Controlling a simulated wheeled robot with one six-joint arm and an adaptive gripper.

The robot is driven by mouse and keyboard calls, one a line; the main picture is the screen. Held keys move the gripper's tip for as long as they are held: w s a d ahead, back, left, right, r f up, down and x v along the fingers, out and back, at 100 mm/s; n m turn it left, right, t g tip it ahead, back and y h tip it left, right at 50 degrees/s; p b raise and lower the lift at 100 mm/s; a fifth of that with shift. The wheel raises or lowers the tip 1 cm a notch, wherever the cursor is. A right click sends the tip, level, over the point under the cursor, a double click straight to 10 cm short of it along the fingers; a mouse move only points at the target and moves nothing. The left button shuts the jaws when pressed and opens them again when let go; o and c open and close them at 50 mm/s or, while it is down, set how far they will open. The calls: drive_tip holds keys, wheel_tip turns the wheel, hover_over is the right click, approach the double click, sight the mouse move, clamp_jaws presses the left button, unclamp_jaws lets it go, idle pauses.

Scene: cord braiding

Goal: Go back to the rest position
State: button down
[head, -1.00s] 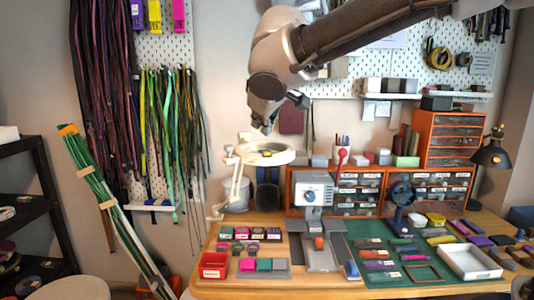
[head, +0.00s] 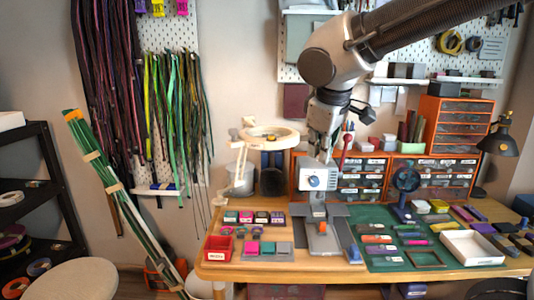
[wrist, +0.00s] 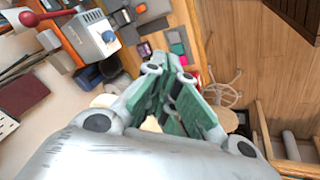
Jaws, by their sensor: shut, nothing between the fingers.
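My gripper (head: 321,158) hangs pointing down from my grey arm, above the back of the workbench (head: 262,273). In the head view it overlaps the top of the white press-like machine (head: 318,180); I cannot tell whether they touch. In the wrist view, the green-padded fingers of my gripper (wrist: 172,72) are together with nothing held between them. The machine also shows at the upper left of the wrist view (wrist: 92,36).
A ring magnifier lamp (head: 268,134) stands left of my gripper. Orange drawer units (head: 455,130) stand behind the bench. A red bin (head: 218,248), a green mat (head: 380,219) and a white tray (head: 472,247) lie on it. Cords hang at left.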

drive_tip(key=s+d+f+m, duration=0.2)
drive_tip(key=s+d+m, duration=0.3)
drive_tip(key=s+d, duration=0.3)
drive_tip(key=s+d+f+m, duration=0.3)
drive_tip(key=s+d+m, duration=0.2)
drive_tip(key=d, duration=1.1)
drive_tip(key=s, duration=0.3)
drive_tip(key=shift+d+f+g, duration=0.15)
drive_tip(key=shift+g, duration=0.25)
